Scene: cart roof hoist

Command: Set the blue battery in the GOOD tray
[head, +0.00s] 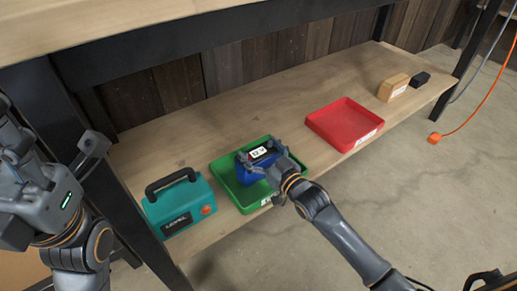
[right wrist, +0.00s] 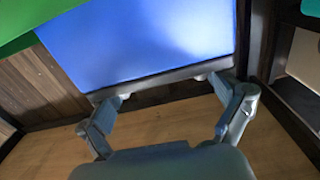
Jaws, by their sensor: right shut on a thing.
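The blue battery (head: 246,178), with a dark top and a small white display, is inside the outline of the green tray (head: 222,183) on the lower shelf. The tray's front label is partly hidden by my arm, so I cannot read it fully. My right gripper (head: 264,155) is shut on the battery's top part. I cannot tell whether the battery's base touches the tray floor. In the right wrist view the battery (right wrist: 140,40) fills the top, with the gripper fingers (right wrist: 165,100) at its dark edge. My left gripper (head: 55,185) is at the far left, away from the trays; its jaw opening is unclear.
A teal case with a black handle (head: 181,208) stands left of the green tray. A red tray (head: 345,122) lies to the right, with a tan block (head: 393,88) and a black block (head: 420,79) beyond. The shelf's dark posts (head: 127,185) and the upper tabletop (head: 120,22) bound the space.

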